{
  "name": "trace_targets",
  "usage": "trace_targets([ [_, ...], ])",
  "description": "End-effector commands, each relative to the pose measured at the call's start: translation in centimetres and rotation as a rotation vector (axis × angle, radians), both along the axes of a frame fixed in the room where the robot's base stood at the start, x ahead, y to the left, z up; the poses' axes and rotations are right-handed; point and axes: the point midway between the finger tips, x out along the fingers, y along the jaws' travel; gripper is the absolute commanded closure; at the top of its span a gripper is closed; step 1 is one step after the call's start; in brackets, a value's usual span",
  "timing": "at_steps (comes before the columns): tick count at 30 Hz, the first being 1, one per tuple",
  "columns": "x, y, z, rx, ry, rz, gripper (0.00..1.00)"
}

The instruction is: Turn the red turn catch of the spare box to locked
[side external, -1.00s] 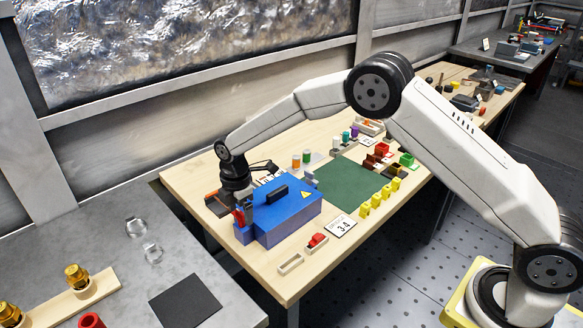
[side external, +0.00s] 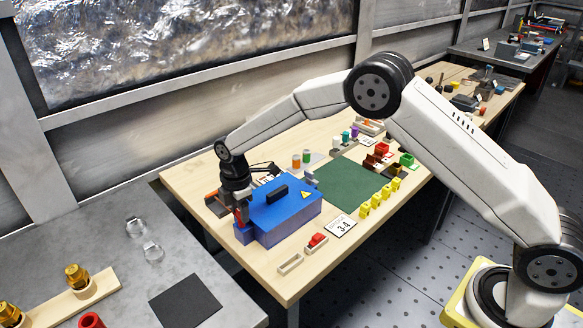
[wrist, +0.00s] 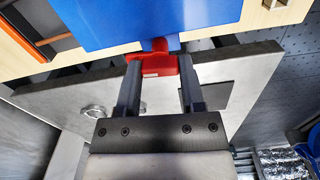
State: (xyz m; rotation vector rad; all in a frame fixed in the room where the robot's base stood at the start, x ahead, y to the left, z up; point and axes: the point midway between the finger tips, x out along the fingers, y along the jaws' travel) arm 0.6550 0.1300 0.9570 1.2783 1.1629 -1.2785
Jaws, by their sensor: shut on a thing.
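The blue spare box (side external: 290,220) sits on the wooden bench, with a black handle and a yellow warning label on its lid. In the wrist view the red turn catch (wrist: 159,67) lies between the two fingers of my gripper (wrist: 159,82), against the edge of the blue box (wrist: 150,18). The fingers are shut on the catch. In the side view the catch is mostly hidden by my gripper, so its angle there cannot be told.
A green mat (side external: 345,186) lies right of the box, with several yellow blocks (side external: 377,199) along its edge. A small tray with a red part (side external: 317,242) and a white number card (side external: 340,227) are in front. A grey table (side external: 110,245) stands at the left.

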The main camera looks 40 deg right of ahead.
Motion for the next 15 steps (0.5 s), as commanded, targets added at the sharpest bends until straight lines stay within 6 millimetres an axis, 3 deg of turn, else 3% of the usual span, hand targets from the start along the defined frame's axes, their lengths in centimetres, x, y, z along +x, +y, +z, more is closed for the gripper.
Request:
trace_targets([
  [15, 0.02, 0.01, 0.07, 0.000, 0.000, -0.414, 1.00],
])
